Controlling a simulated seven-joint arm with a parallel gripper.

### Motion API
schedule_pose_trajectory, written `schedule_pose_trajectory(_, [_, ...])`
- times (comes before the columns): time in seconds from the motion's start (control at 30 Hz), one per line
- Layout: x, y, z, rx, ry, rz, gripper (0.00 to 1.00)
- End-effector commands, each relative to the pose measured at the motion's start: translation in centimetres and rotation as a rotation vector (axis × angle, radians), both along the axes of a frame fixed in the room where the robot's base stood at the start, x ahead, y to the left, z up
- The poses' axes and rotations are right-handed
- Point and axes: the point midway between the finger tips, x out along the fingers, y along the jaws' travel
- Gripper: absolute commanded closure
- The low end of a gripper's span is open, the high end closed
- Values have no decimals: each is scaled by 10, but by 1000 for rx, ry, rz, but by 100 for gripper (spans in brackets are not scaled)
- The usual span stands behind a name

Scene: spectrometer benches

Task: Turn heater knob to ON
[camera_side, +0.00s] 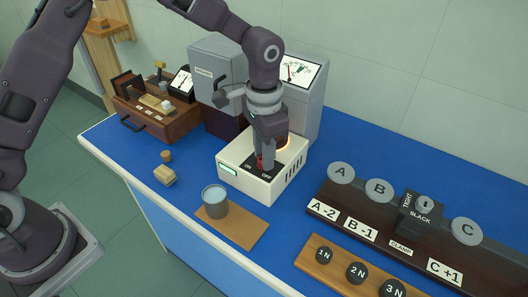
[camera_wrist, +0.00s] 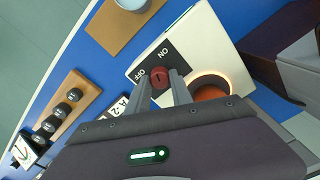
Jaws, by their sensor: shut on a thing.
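The heater is a cream box (camera_side: 228,158) on the blue bench. Its black plate carries the words ON and OFF, and the red heater knob (camera_side: 260,161) stands at that plate. My gripper (camera_side: 263,160) points down from above and is shut on the knob. In the wrist view the knob (camera_wrist: 160,75) sits between the two fingertips (camera_wrist: 161,84), with the ON and OFF labels just beyond it. A dark mark shows on the knob top, but I cannot tell surely which label it points at. A round heating ring (camera_wrist: 211,84) glows orange beside the knob.
A beaker (camera_side: 215,199) stands on a brown board (camera_side: 240,232) in front of the heater. A grey spectrometer (camera_side: 310,105) stands close behind. A dark rail with discs (camera_side: 379,190) and a weight rack (camera_side: 322,254) lie right. A small wooden block (camera_side: 165,175) lies left.

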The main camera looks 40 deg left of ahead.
Motion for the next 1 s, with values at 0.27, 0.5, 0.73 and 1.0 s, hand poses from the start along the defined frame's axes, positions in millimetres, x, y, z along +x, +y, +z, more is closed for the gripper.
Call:
schedule_pose_trajectory(0.27, [0,0,1,0,0,-212,100])
schedule_pose_trajectory(0.5, [0,0,1,0,0,-334,100])
schedule_pose_trajectory(0.73, [0,0,1,0,0,-391,100])
schedule_pose_trajectory(1.0, [0,0,1,0,-1,-407,100])
